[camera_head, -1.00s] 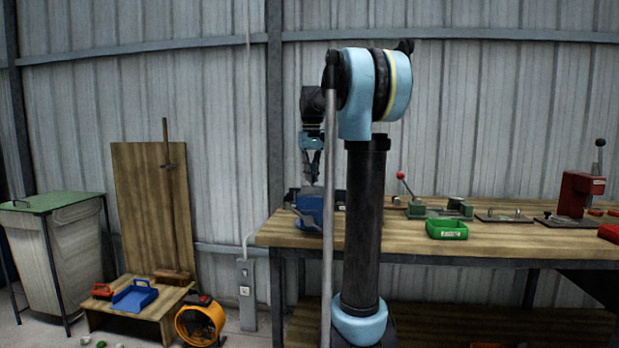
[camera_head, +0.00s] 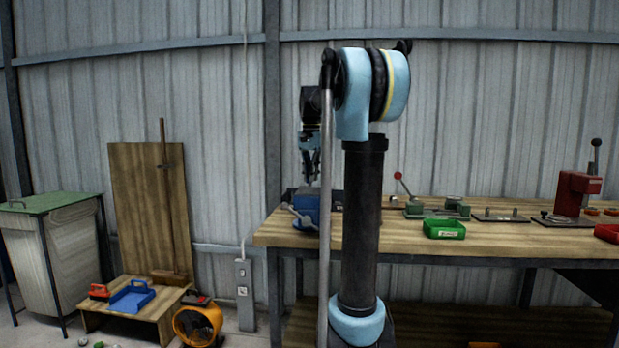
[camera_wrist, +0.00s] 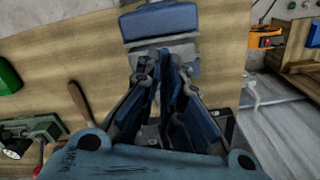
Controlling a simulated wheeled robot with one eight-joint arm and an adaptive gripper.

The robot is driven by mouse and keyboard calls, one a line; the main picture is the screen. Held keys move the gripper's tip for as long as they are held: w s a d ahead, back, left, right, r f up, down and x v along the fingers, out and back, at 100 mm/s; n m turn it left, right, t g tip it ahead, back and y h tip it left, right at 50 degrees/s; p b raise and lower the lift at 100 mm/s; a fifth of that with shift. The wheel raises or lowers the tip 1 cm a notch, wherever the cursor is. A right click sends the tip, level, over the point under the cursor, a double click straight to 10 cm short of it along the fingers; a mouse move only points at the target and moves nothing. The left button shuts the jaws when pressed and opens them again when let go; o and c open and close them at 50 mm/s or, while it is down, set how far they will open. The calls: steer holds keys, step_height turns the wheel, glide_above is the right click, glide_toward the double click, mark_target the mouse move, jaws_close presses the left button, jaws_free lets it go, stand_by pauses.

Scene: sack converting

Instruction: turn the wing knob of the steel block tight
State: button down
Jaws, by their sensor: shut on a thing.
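My gripper (camera_head: 311,181) points down at the left end of the workbench, just above a blue vise (camera_head: 306,205). In the wrist view, the two fingers of my gripper (camera_wrist: 165,62) come together at their tips, close to the blue vise body (camera_wrist: 160,22) and a grey bar across it. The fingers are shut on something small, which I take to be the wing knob. The knob is hidden between the fingertips. The steel block cannot be told clearly from the grey and dark parts at the vise.
The wooden bench (camera_head: 400,238) carries a green bin (camera_head: 444,228), a green fixture with a red-knobbed lever (camera_head: 398,176) and a red press (camera_head: 574,192). A wooden handle (camera_wrist: 78,100) lies beside the fingers in the wrist view. An orange fan (camera_head: 198,322) stands on the floor.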

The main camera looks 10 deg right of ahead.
steer(key=shift+m, duration=0.6)
steer(key=c, duration=1.7)
jaws_free()
steer(key=shift+r, duration=0.1)
step_height(320, 180, up, 12)
steer(key=shift+w+f, duration=0.15)
